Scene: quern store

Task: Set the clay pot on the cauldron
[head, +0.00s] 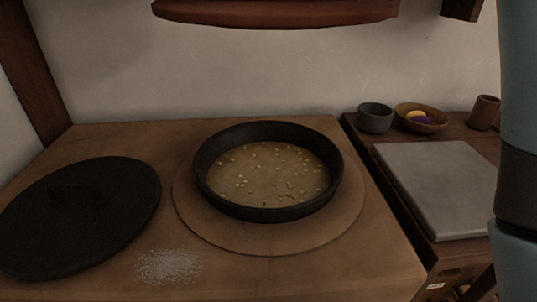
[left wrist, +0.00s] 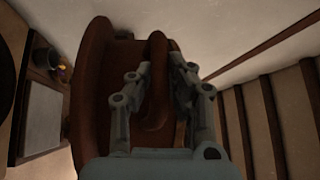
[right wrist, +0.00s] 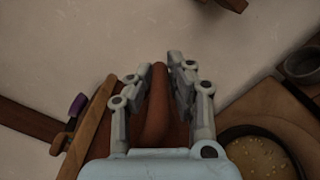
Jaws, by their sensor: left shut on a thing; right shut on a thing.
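The clay pot (head: 275,14) shows in the head view only as a reddish-brown rounded underside at the top edge, above and apart from the cauldron; the rest is out of frame. The cauldron (head: 323,194) is a round black vessel holding brown liquid with pale bits, open on top. In the left wrist view my left gripper (left wrist: 160,70) is shut on an upright handle of the clay pot (left wrist: 92,80). In the right wrist view my right gripper (right wrist: 157,68) is shut on another reddish-brown handle of it. Neither gripper shows in the head view.
The cauldron stands on a round board (head: 200,222) on the wooden table. A black lid (head: 95,225) lies left of it, with a pale powder patch (head: 168,266) in front. At right are a grey slab (head: 440,185), a grey cup (head: 375,118) and a wooden bowl (head: 432,126).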

